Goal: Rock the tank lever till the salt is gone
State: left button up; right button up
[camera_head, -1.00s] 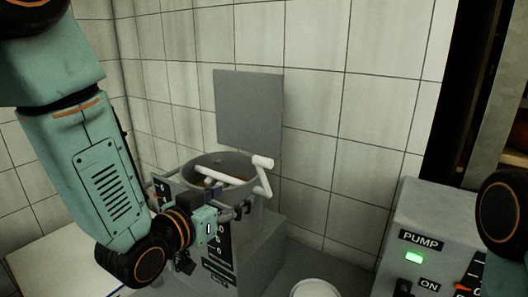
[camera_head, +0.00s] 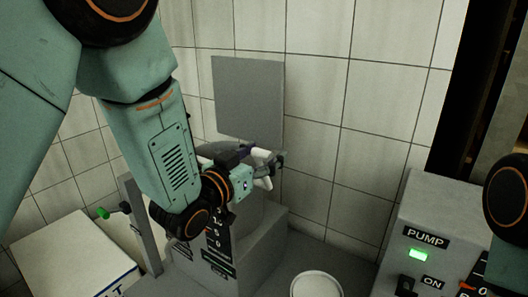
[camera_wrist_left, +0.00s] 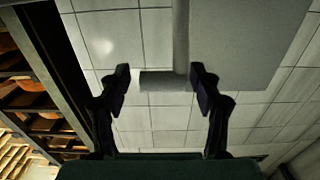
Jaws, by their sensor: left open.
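The grey tank (camera_head: 250,213) stands on a grey block by the tiled wall. My left arm and gripper hide most of its rim and its inside. A pale lever (camera_head: 263,181) with a crossbar handle stands at the tank's right side. My left gripper (camera_head: 274,161) is at the handle, open. In the left wrist view the lever's crossbar (camera_wrist_left: 157,82) lies between the two open fingers of my left gripper (camera_wrist_left: 160,78), with gaps on both sides. No salt can be made out. My right gripper is not in view.
A grey panel (camera_head: 247,98) is on the wall behind the tank. A pump box (camera_head: 445,225) with a lit green light stands right. A white bucket (camera_head: 317,285) is at the bottom.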

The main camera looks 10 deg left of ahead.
pick_arm(q)
jog(key=shift+s+a+r, duration=0.1)
jog(key=shift+a+r, duration=0.05)
jog(key=shift+a, duration=0.05)
jog(key=shift+w+d+f, duration=0.2)
jog(key=shift+w+d, duration=0.05)
jog(key=shift+w, duration=0.2)
jog(key=shift+c, duration=1.4)
jog(key=shift+s+a, duration=0.2)
jog(key=c, duration=0.4)
grip_shut()
